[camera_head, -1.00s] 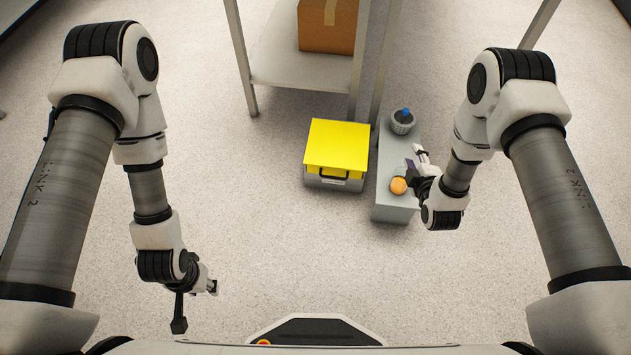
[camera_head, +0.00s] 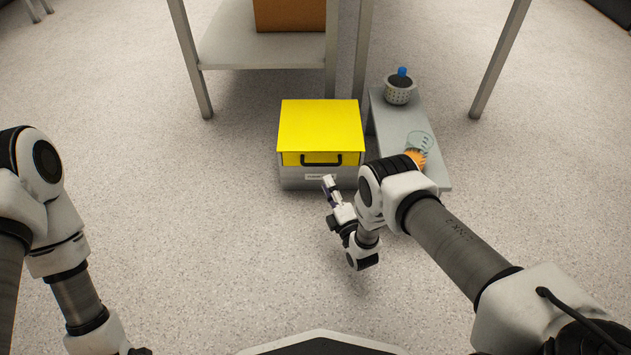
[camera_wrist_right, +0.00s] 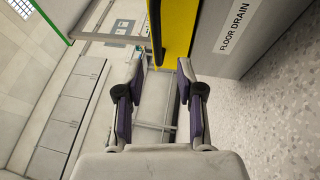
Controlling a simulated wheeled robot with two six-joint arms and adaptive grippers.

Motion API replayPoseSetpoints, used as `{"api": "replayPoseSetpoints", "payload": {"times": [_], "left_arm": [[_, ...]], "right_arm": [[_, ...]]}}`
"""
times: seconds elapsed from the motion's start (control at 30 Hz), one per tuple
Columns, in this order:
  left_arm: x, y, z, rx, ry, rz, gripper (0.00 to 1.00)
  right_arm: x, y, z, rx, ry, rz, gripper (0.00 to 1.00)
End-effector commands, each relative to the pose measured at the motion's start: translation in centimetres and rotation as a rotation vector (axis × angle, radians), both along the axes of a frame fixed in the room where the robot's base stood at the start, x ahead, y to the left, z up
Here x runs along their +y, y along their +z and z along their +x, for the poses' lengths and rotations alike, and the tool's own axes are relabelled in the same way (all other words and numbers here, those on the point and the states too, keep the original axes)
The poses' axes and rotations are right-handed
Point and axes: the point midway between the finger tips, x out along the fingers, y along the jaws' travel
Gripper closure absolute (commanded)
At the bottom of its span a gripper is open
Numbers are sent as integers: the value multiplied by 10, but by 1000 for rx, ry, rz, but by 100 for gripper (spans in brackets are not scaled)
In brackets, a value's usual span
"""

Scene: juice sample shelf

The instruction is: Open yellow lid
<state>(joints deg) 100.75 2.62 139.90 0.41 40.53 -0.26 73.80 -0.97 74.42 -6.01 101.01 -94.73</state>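The yellow lid (camera_head: 320,127) lies shut on a grey box (camera_head: 318,181) on the floor, with a dark handle (camera_head: 321,161) on its front flap. In the right wrist view the yellow lid (camera_wrist_right: 178,32) shows beyond my fingertips, beside the grey box wall (camera_wrist_right: 232,45) marked "FLOOR DRAIN". My right gripper (camera_head: 329,187) is just in front of the box, below the handle in the head view. Its two fingers (camera_wrist_right: 157,75) are apart with nothing between them; I cannot tell whether they touch the box. My left gripper is out of view.
A low grey bench (camera_head: 391,122) stands right of the box. It holds a perforated cup (camera_head: 399,92) with a blue-topped item and a clear beaker (camera_head: 419,141) by an orange object. A shelf (camera_head: 262,52) with a cardboard box (camera_head: 290,14) stands behind. Floor in front is clear.

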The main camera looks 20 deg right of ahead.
Motion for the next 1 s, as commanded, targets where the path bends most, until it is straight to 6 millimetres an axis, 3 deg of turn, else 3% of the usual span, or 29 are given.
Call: {"api": "replayPoseSetpoints", "payload": {"times": [0.4,0.73,0.83,1.0], "left_arm": [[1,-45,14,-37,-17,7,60],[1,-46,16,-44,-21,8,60],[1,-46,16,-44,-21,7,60],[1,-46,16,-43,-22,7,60]], "right_arm": [[8,10,66,-2,0,0,63],[9,16,75,1,0,1,63],[9,16,75,1,0,1,98],[9,16,75,1,0,1,100]]}}
